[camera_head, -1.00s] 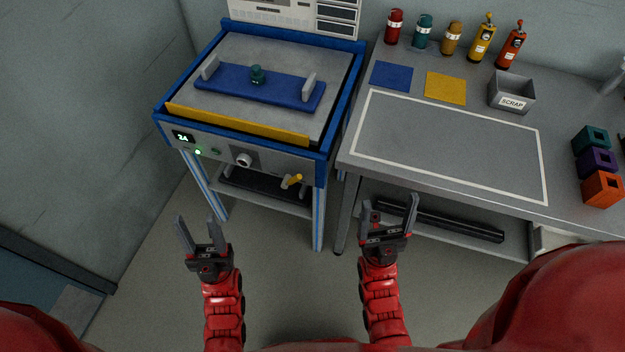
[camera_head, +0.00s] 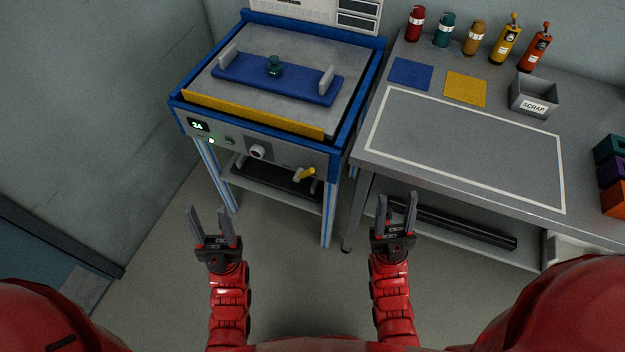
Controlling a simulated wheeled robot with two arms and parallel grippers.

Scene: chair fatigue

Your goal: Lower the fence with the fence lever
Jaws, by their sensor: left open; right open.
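The fence is a yellow bar (camera_head: 252,115) along the front edge of the blue-framed machine (camera_head: 176,109); it stands up above the front panel. The fence lever (camera_head: 305,174), with a yellow handle, sits at the lower right of the front panel and points up to the right. My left gripper (camera_head: 209,212) is open and empty, in front of and below the machine's left part. My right gripper (camera_head: 396,204) is open and empty, to the right of the lever and lower in the picture, before the bench's left end. Neither gripper touches anything.
A blue plate (camera_head: 282,85) with two grey uprights and a teal knob (camera_head: 274,66) lies on the machine top. The front panel has a display (camera_head: 198,125) and a round knob (camera_head: 257,152). A grey bench (camera_head: 470,202) stands right of the machine. Floor before both is clear.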

